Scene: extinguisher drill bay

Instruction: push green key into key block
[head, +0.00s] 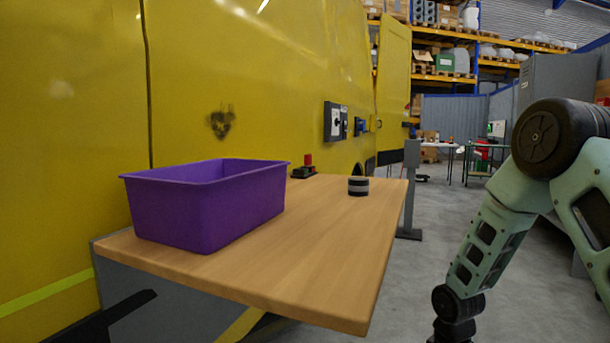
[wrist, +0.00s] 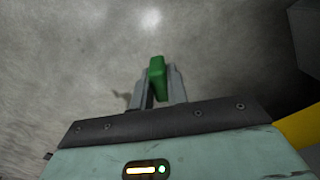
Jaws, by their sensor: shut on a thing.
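The green key (wrist: 157,80) shows in the wrist view as a green upright piece between the fingers. My gripper (wrist: 161,77) is shut on it, with grey floor behind. In the head view my arm hangs down at the right, beside the table; the gripper and key are out of that view. I cannot tell for certain which thing is the key block. A white-and-black panel (head: 335,121) with a dark knob or slot is on the yellow wall, with a small blue fitting (head: 359,126) to its right.
A wooden table (head: 300,255) stands against the yellow wall (head: 240,60). A grey post (head: 411,185) stands behind the table. The table's front right is clear.

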